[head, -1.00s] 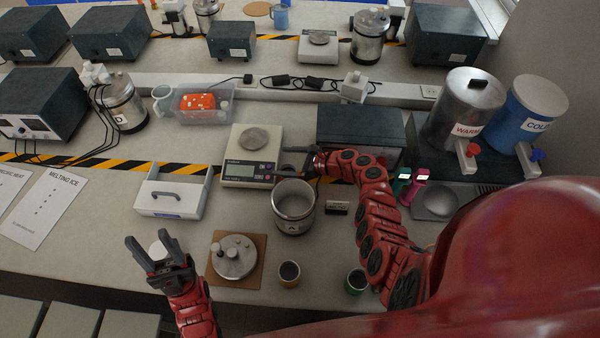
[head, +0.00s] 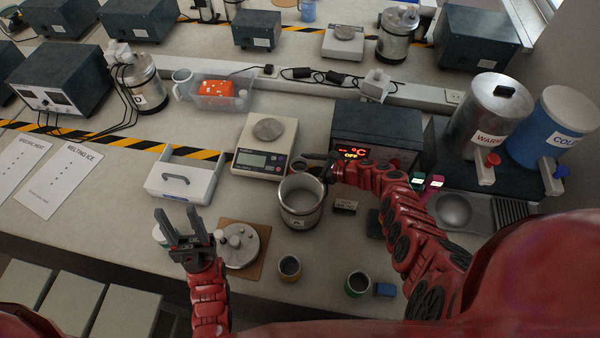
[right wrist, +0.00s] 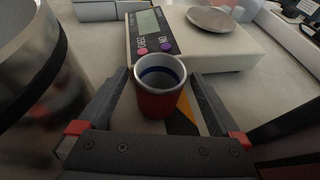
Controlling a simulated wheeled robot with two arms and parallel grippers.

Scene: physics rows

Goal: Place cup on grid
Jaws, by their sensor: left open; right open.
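A red cup (right wrist: 160,103) with a metal rim and a blue line inside stands upright in the right wrist view. It is between the open fingers of my right gripper (right wrist: 158,80), in front of the scale; I cannot tell whether they touch it. In the head view my right gripper (head: 318,166) is low behind the large steel calorimeter (head: 302,210). A slotted dark grid (head: 511,211) lies at the right, beside a round metal dish. My left gripper (head: 178,214) is open and empty above the front of the bench, near the weight set.
A scale (head: 282,168) and a white tray box (head: 184,178) stand left of the right gripper. Two small cups, one brass-toned (head: 289,268) and one green (head: 357,284), stand at the front edge. The WARM (head: 487,112) and COLD (head: 557,128) dispensers stand behind the grid.

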